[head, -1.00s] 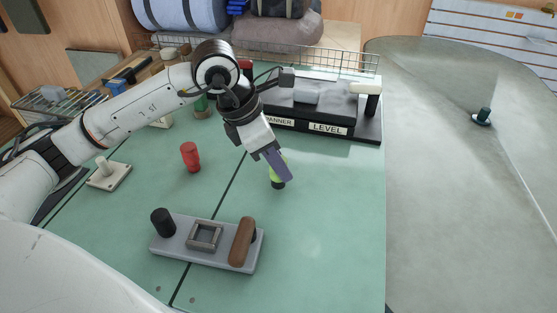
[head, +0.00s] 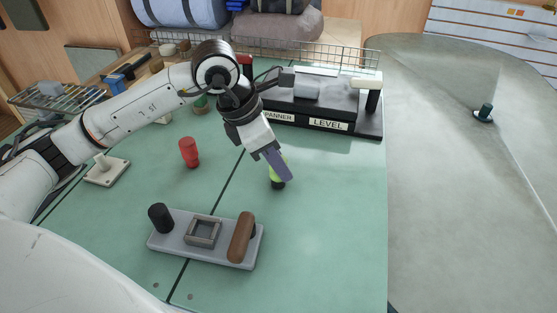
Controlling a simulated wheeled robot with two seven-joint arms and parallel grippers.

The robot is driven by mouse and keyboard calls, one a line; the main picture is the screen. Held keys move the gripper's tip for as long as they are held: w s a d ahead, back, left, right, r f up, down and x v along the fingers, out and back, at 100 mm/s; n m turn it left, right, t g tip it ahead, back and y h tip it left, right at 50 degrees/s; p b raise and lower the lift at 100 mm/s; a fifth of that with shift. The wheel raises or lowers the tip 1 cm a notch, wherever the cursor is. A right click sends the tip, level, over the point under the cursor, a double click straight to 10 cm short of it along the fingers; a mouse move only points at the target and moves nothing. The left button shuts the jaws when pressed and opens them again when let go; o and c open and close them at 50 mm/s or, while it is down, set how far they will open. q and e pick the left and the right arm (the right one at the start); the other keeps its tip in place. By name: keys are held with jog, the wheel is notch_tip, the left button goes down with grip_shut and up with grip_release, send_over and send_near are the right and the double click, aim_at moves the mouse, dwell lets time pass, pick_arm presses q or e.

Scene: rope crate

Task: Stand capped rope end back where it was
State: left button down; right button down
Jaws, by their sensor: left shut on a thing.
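My left gripper (head: 274,164) is low over the green worktop, right of its middle, with its purple finger pointing down. It is shut on a small upright piece with a lime-green body and a dark lower end (head: 278,184), which looks like the capped rope end. The finger hides much of this piece. Its dark end is at or just above the worktop; I cannot tell which. My right gripper is not in view.
A grey block (head: 190,246) with a black peg, a square frame and a brown handle lies in front. A red piece (head: 189,152) stands to the left. A dark labelled rack (head: 345,126) stands behind. The worktop's right side (head: 340,200) is clear.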

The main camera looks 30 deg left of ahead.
pick_arm(q)
jog(key=shift+f, duration=0.35)
jog(key=c, duration=1.3)
grip_release()
jog(key=v, duration=1)
jog(key=shift+r, duration=0.2)
